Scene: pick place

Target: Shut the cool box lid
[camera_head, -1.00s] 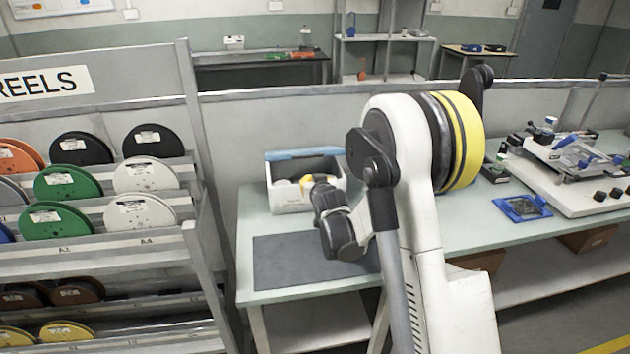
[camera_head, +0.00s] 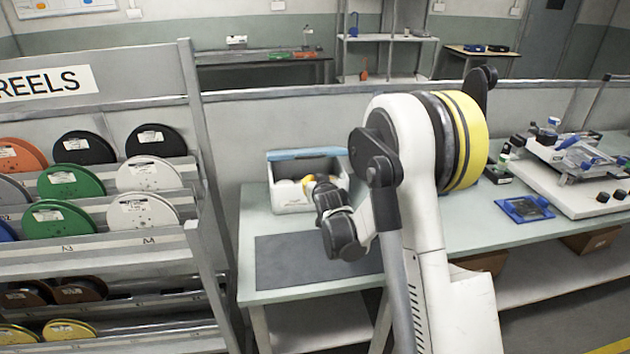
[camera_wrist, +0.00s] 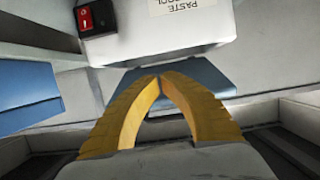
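The cool box (camera_head: 292,197) is a white box at the back of the near bench in the head view. Its blue-edged lid (camera_head: 308,153) stands open along the back, and pale contents show inside.
A dark mat (camera_head: 300,262) lies on the bench in front of the box. A reel rack (camera_head: 195,120) stands to the left. A blue tray (camera_head: 525,208) and a white-based fixture (camera_head: 570,185) are on the bench to the right. A partition runs behind the bench.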

